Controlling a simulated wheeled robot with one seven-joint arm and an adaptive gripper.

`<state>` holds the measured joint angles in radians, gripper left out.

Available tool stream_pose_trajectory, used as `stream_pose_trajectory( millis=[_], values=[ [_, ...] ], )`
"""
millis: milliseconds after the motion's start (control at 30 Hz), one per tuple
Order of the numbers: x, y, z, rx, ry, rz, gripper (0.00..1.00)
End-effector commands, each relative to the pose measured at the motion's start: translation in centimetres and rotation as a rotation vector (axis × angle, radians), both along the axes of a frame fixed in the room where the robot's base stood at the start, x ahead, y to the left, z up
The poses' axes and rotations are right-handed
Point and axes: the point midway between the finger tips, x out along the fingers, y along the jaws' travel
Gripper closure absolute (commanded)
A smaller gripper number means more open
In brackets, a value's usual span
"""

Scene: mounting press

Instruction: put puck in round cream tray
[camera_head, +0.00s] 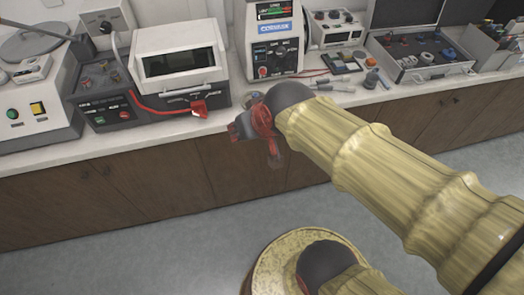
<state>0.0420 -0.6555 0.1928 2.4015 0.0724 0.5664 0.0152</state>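My gripper (240,128) is at the end of my arm, near the counter's front edge in the middle of the head view. It looks dark and reddish, and its fingers are small and partly covered by its own parts. I cannot tell whether it is open or shut, or whether it holds anything. A small round dish-like thing (251,100) shows on the counter just behind the gripper, partly covered; I cannot tell if it is the round cream tray. I cannot make out the puck for certain.
The counter (140,143) carries a white press-like machine (180,62) with a red-handled lever, an upright instrument (272,45), and an open case (418,48) with several small parts. Small tools lie right of the gripper.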

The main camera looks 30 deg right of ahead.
Motion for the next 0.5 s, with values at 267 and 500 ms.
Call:
stream_pose_trajectory(
  millis=[267, 500],
  values=[
    [-9.0, 0.5, 1.6, -0.068, 0.134, 0.083, 0.71],
    [-9.6, 0.5, 1.5, -0.072, 0.148, 0.086, 0.71]
  ],
)
